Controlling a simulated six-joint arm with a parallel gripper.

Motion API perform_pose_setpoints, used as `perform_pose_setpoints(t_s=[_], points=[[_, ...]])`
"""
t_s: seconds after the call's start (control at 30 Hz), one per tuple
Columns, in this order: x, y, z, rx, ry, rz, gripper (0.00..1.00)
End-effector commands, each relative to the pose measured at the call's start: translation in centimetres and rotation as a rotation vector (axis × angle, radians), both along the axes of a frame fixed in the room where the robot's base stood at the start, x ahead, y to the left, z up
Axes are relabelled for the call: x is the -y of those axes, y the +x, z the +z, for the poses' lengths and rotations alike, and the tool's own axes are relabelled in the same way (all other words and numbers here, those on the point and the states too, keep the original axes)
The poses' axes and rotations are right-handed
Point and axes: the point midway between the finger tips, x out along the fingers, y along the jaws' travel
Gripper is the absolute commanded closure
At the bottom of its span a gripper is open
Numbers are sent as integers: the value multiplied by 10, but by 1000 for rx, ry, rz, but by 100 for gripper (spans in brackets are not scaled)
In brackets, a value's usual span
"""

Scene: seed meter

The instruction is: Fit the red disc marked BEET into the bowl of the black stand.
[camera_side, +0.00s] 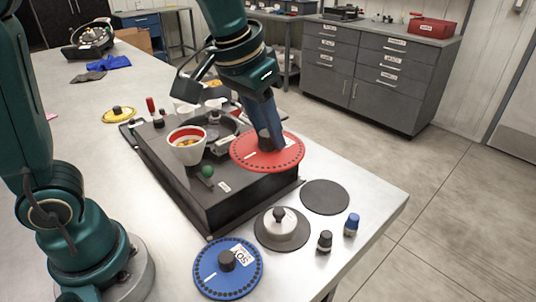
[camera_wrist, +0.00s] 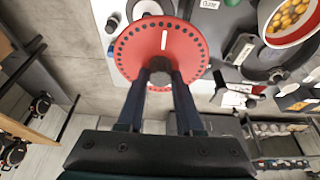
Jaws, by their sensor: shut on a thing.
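The red disc (camera_side: 285,153) is held level, with a ring of dark holes near its edge and a white mark; no BEET lettering is readable. In the wrist view the red disc (camera_wrist: 130,52) has its dark centre knob between my fingers. My gripper (camera_side: 268,142) is shut on this knob, and it also shows in the wrist view (camera_wrist: 159,75). The disc is over the right end of the black stand (camera_side: 232,203); the gap beneath it is hard to judge. The stand's dark round bowl (camera_side: 222,127) lies left of the disc, partly hidden by the cup and my arm.
A blue SOY disc (camera_side: 210,268), a grey knobbed cover (camera_side: 282,235), a black round pad (camera_side: 325,197) and two small knobs lie in front. A yellow disc (camera_side: 118,114) lies behind.

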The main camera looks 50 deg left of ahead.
Motion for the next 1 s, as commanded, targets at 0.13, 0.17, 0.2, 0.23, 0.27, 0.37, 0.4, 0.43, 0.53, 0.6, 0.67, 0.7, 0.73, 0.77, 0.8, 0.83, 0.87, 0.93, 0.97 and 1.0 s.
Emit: perform_pose_setpoints(t_s=[0.13,0.17,0.2,0.23,0.27,0.37,0.4,0.43,0.53,0.6,0.67,0.7,0.73,0.77,0.8,0.83,0.87,0.93,0.97,1.0], points=[[-3,-16,-4,1,0,-1,100],[-3,-18,-5,1,0,-1,100],[-4,-22,-6,0,0,-1,100],[-4,-24,-7,0,0,-1,100],[-5,-26,-9,0,1,-2,100],[-6,-33,-13,0,0,-3,100],[-6,-36,-15,-1,0,-3,100],[-6,-37,-16,0,1,-5,100],[-10,-27,-9,11,8,-30,100],[-17,-19,-5,16,10,-23,100],[-24,-13,-3,19,11,-12,100],[-28,-9,-2,21,11,-3,100],[-32,-6,-1,21,11,6,100],[-37,-3,0,22,12,15,100],[-43,1,1,23,12,28,100],[-48,4,2,24,13,40,100],[-53,7,2,24,13,52,100],[-68,15,4,25,14,87,100],[-76,18,5,26,14,105,100],[-87,22,5,26,13,133,100]])
